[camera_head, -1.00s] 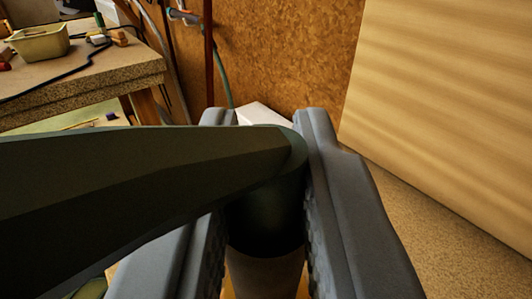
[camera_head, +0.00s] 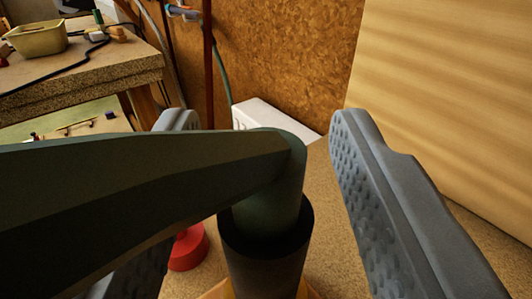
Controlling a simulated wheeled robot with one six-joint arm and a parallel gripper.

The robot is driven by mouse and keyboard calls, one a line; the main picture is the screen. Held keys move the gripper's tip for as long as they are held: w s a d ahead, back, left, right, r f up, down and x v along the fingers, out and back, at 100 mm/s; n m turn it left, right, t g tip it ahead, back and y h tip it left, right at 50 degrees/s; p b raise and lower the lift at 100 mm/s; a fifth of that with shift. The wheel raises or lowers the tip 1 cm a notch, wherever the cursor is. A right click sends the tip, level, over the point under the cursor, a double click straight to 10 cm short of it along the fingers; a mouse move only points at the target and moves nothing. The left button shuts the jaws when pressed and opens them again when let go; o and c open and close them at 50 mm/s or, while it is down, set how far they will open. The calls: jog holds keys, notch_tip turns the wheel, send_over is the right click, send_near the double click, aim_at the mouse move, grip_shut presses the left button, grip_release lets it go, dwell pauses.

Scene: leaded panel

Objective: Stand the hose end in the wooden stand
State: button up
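The dark green hose end (camera_head: 272,195) bends down in the middle, and its thick hose (camera_head: 110,195) runs off to the left edge. Its lower part sits inside a dark round collar (camera_head: 265,265) and looks upright. Orange-yellow wood, seemingly the wooden stand (camera_head: 217,291), shows at the collar's foot; most of it is hidden or out of frame. My gripper (camera_head: 262,122) is open, with one finger on each side of the hose end. The right finger is clear of it; the left finger is partly hidden behind the hose.
A red round object (camera_head: 188,250) is on the floor left of the collar. A white box (camera_head: 270,118) stands behind by the brown wall. A workbench (camera_head: 90,75) with a yellowish tray (camera_head: 38,38) is at upper left. A pale wooden panel (camera_head: 450,100) rises at right.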

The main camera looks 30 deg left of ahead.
jog(key=shift+s+d, duration=0.1)
jog(key=v, duration=1.7)
jog(key=shift+s, duration=0.1)
jog(key=s+d+r+m+t+h, duration=0.25)
jog(key=s+d+r, duration=0.2)
jog(key=s, duration=0.35)
jog(key=s+d+r+m+t+h, duration=0.1)
jog(key=s+d+r+m+h, duration=0.1)
jog(key=s+d+r+h, duration=0.35)
jog(key=s+d+f+m, duration=0.1)
jog(key=s+d, duration=0.1)
jog(key=s, duration=0.8)
jog(key=s+d+f+m+g+h, duration=0.1)
jog(key=s+d, duration=0.2)
jog(key=s, duration=0.7)
jog(key=shift+s+d+f+h, duration=0.2)
jog(key=shift+f+h, duration=0.1)
jog(key=shift+f, duration=0.1)
